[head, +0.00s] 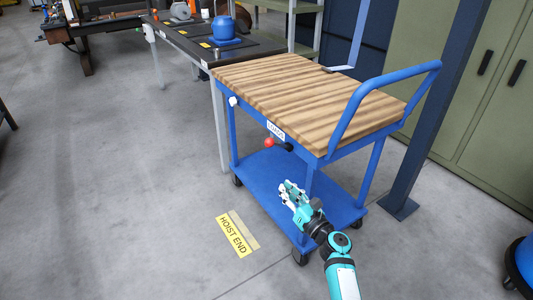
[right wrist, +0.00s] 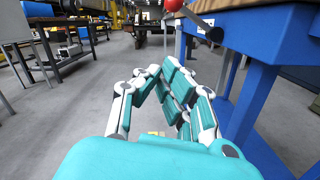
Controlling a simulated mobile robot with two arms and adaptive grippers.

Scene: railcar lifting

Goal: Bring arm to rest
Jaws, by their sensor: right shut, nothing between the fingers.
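My right arm comes in from the bottom of the head view, and its right gripper (head: 288,189) is in front of the blue cart's lower shelf in that view. In the right wrist view the teal and white fingers of the right gripper (right wrist: 160,75) are drawn together, with nothing held between them. The blue leg of the cart (right wrist: 250,100) stands close to the right of the fingers in that view. My left gripper is in neither view.
The cart has a striped wooden top (head: 310,95), a blue push handle (head: 372,92) and a red-knobbed lever (head: 270,142). A yellow HOIST END label (head: 233,236) lies on the floor. Green cabinets (head: 485,110) and a dark blue post (head: 425,130) stand at right. The floor at left is open.

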